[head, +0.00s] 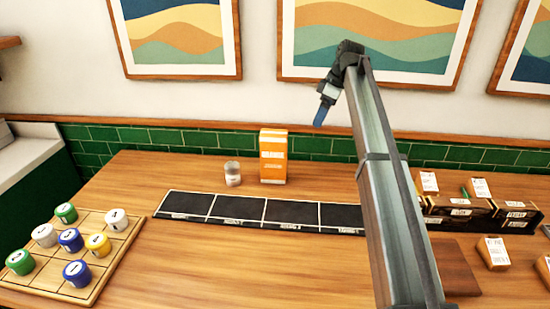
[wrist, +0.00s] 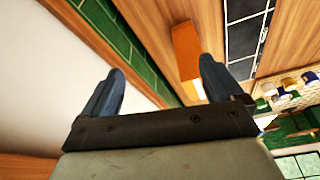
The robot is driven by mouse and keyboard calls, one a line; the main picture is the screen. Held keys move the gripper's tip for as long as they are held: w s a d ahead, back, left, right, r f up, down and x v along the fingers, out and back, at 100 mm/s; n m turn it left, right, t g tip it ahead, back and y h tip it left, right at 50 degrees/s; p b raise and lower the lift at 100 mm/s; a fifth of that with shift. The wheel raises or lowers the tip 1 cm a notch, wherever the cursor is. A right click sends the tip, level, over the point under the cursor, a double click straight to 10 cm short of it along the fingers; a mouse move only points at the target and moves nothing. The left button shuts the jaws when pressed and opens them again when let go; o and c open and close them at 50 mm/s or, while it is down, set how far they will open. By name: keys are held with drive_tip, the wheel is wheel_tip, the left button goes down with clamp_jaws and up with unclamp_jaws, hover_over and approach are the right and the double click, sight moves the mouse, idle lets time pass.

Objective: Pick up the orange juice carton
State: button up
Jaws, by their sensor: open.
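The orange juice carton (head: 273,157) stands upright at the back of the wooden table, just behind a black tray strip. It also shows in the wrist view (wrist: 187,55), upper middle, partly hidden behind one finger. My gripper (head: 321,115) is up in the air in front of the wall, above and to the right of the carton, fingers angled down. In the wrist view my gripper (wrist: 158,78) has its two blue fingers wide apart with nothing between them. It is apart from the carton.
A glass jar (head: 232,173) stands just left of the carton. The black tray strip (head: 235,208) lies in front of it. A wooden board (head: 130,242) with colored cups is at left. Dark boxes (head: 460,208) stand at right. A green tiled wall (head: 185,138) runs behind.

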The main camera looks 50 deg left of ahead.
sight(279, 133)
drive_tip(key=s+a+r+n+g, duration=0.1)
drive_tip(key=s+a+r+n, duration=0.15)
drive_tip(key=s+a, duration=0.5)
drive_tip(key=shift+n+g, duration=0.25)
drive_tip(key=shift+g, duration=0.05)
drive_tip(key=s+f, duration=0.1)
drive_tip(key=f, duration=0.2)
drive_tip(key=s+f, duration=0.1)
drive_tip(key=f, duration=0.1)
drive_tip(key=s+f, duration=0.2)
drive_tip(key=f, duration=0.1)
drive_tip(key=shift+a+f, duration=0.15)
drive_tip(key=shift+f, duration=0.2)
drive_tip(key=shift+s+x, duration=0.2)
drive_tip(key=shift+x, duration=2.4)
drive_tip(key=shift+r, duration=0.15)
clamp_jaws()
drive_tip(key=shift+a, duration=0.1)
